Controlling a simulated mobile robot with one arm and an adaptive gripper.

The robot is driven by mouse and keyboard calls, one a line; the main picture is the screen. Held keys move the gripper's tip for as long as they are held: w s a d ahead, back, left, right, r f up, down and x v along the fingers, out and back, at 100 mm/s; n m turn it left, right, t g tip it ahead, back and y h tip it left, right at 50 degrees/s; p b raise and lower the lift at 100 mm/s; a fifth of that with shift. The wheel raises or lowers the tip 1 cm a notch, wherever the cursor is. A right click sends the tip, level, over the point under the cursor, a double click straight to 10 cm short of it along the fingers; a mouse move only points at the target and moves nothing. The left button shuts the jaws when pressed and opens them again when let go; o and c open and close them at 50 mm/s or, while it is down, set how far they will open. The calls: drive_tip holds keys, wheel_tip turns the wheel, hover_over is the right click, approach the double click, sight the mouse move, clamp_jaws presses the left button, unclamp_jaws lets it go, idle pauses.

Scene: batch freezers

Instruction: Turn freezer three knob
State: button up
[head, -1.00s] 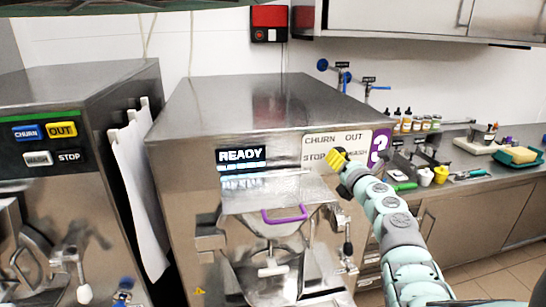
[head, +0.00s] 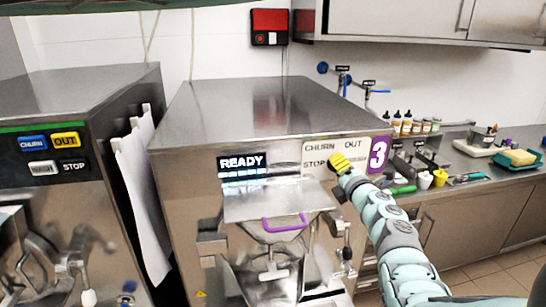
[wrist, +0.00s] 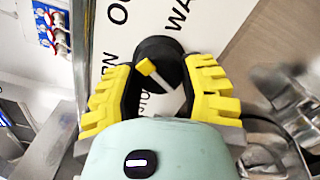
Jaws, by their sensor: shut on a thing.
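Freezer three (head: 262,108) is the steel machine in the middle of the head view, marked with a purple "3" label (head: 378,153). Its white knob panel (head: 318,147) reads CHURN, OUT and STOP; my gripper hides part of it. The black knob (wrist: 158,50) with a white pointer and a yellow tip shows in the wrist view. My gripper (head: 341,163) is at the panel, and its yellow fingers (wrist: 160,88) are shut on the knob, one on each side. In the head view the knob is hidden behind my gripper. The display (head: 242,162) reads READY.
A second freezer (head: 75,110) with CHURN, OUT and STOP buttons stands at the left, with a white cloth (head: 140,190) between. A purple-handled chute lid (head: 284,222) is below the display. A counter (head: 470,170) with bottles and tools is at the right.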

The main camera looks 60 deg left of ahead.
drive_tip(key=shift+f, duration=0.1)
drive_tip(key=o, duration=1.2)
drive_tip(key=shift+o, duration=0.2)
drive_tip(key=v, duration=1.2)
drive_tip(key=shift+w, duration=0.1)
